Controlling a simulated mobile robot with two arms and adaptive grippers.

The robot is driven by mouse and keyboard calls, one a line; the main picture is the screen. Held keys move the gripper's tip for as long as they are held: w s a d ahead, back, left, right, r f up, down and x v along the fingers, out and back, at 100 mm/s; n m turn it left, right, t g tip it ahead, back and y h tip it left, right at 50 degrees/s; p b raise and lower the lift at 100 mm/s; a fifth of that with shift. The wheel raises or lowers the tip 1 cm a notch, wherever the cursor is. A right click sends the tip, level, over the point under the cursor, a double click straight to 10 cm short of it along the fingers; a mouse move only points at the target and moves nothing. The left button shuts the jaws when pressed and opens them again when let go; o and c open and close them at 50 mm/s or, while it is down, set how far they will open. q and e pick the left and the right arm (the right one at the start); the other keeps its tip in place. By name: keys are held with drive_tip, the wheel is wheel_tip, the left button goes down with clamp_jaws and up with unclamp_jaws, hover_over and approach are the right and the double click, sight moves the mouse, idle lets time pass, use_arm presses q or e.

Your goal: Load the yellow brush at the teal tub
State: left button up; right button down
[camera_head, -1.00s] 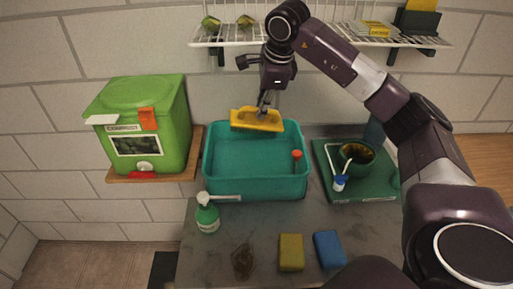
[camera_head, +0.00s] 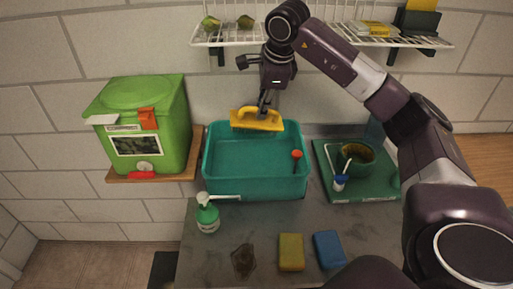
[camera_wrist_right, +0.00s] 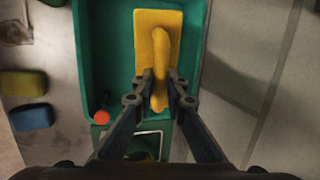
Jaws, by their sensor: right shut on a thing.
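The yellow brush (camera_head: 257,120) has a flat rectangular block with a handle on top. My right gripper (camera_head: 264,106) is shut on its handle and holds it over the back edge of the teal tub. In the right wrist view the yellow brush (camera_wrist_right: 158,50) lies between the fingers of the right gripper (camera_wrist_right: 159,92), over the tub. The teal tub (camera_head: 257,187) stands on the counter, with an orange-red knob (camera_head: 297,155) at its right side. The tub's rim also shows in the right wrist view (camera_wrist_right: 88,50). My left gripper is not in view.
A green compost bin (camera_head: 140,120) stands on a wooden shelf at left. A soap pump bottle (camera_head: 207,217), a yellow sponge (camera_head: 291,252) and a blue sponge (camera_head: 329,250) are in front. A green tray (camera_head: 365,191) holds a pot (camera_head: 354,160) at right. A wire shelf (camera_head: 300,38) hangs above.

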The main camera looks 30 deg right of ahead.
drive_tip(key=shift+r, duration=0.15)
wheel_tip(320, 180, up, 4)
drive_tip(key=p, duration=0.3)
drive_tip(key=shift+p, duration=0.35)
idle(0.6)
